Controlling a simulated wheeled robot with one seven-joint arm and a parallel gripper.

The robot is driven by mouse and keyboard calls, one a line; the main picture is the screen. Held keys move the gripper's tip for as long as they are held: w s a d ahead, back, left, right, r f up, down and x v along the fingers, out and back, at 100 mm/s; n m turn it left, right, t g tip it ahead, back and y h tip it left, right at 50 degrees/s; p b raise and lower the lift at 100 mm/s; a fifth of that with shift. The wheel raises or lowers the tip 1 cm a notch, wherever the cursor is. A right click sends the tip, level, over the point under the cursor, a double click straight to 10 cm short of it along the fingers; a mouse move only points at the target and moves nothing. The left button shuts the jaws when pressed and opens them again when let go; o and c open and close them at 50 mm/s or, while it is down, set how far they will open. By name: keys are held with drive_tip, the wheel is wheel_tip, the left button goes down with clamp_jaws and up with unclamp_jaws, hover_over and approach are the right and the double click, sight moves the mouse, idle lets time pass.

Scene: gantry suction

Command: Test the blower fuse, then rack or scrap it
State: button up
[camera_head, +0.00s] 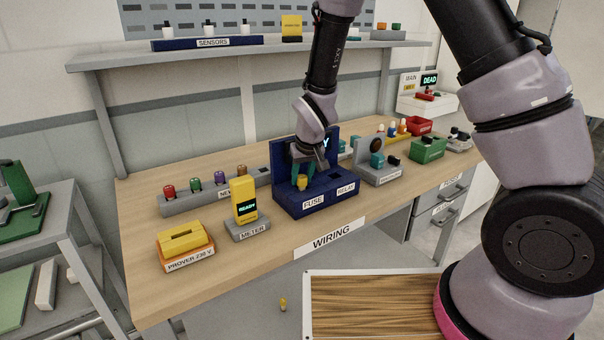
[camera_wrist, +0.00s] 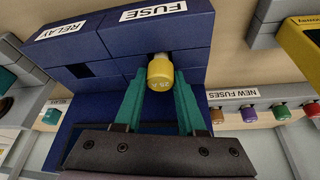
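The yellow fuse (camera_head: 302,183) stands in the blue block (camera_head: 318,203) at the part labelled FUSE, beside a part labelled RELAY. It also shows in the wrist view (camera_wrist: 160,72), marked with "25" and a letter I cannot read. My gripper (camera_head: 303,170) is at the fuse with its green fingers apart. In the wrist view the fingertips (camera_wrist: 160,78) lie on either side of the fuse, with narrow gaps showing. The yellow meter (camera_head: 244,200) stands in its grey holder, its screen reading READY. The yellow prover (camera_head: 186,241) is labelled PROVER 230 V.
A grey NEW FUSES rack (camera_head: 215,190) holds several coloured fuses behind the meter. Right of the blue block are a grey unit (camera_head: 378,172), a green bin (camera_head: 428,150) and a red bin (camera_head: 418,126). A white panel (camera_head: 428,101) reads DEAD.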

drive_tip(key=o, duration=0.4)
drive_tip(key=shift+r, duration=0.1)
drive_tip(key=v, duration=1)
drive_tip(key=shift+s+r, duration=0.15)
drive_tip(key=shift+r, duration=0.15)
drive_tip(key=shift+d, duration=0.1)
drive_tip(key=s+d+r+m+t+y, duration=0.1)
drive_tip(key=s+d+r+m, duration=0.25)
drive_tip(key=d+r, duration=0.55)
drive_tip(key=s+d+r+m+y, duration=0.15)
drive_tip(key=s+d+r, duration=0.25)
drive_tip(key=d+r, duration=0.6)
drive_tip(key=shift+s+d+r+m+t+h, duration=0.3)
drive_tip(key=shift+s+d+r+m, duration=0.3)
drive_tip(key=shift+s, duration=0.75)
drive_tip(key=shift+s+d+r+m+t+h, duration=0.35)
drive_tip(key=shift+s+d+r, duration=0.5)
drive_tip(key=shift+s, duration=0.5)
drive_tip(key=shift+s+d+r+m+t+h, duration=0.3)
drive_tip(key=shift+s+d+r+m, duration=0.4)
drive_tip(key=shift+s, duration=0.7)
